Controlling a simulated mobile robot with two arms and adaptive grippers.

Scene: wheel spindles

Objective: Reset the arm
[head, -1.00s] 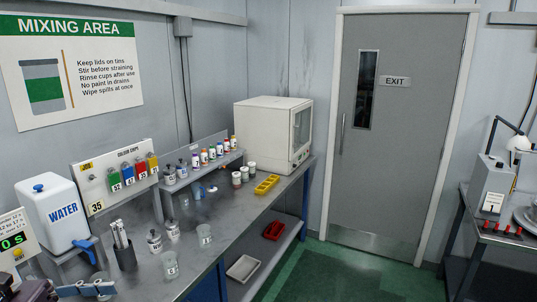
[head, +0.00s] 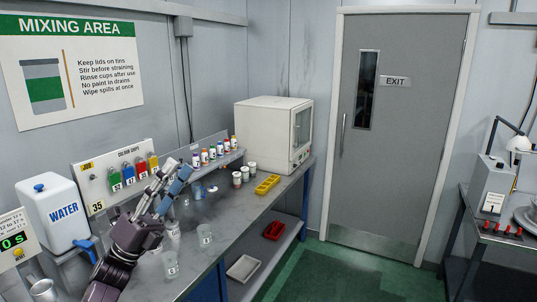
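My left gripper (head: 177,172) reaches in from the lower left on a purple-brown arm. It is raised in front of the colour chips board (head: 112,169), over the left part of the steel bench. Its grey and blue fingers point up and to the right, with the tips apart, and I see nothing held between them. The arm and hand hide the dark pot of sticks and some of the small jars. My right gripper is not in view.
A water tank (head: 55,215) stands left of the arm, and a metal cup (head: 42,291) is at the lower left. A yellow tray (head: 267,184) and white oven (head: 272,135) are farther back.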

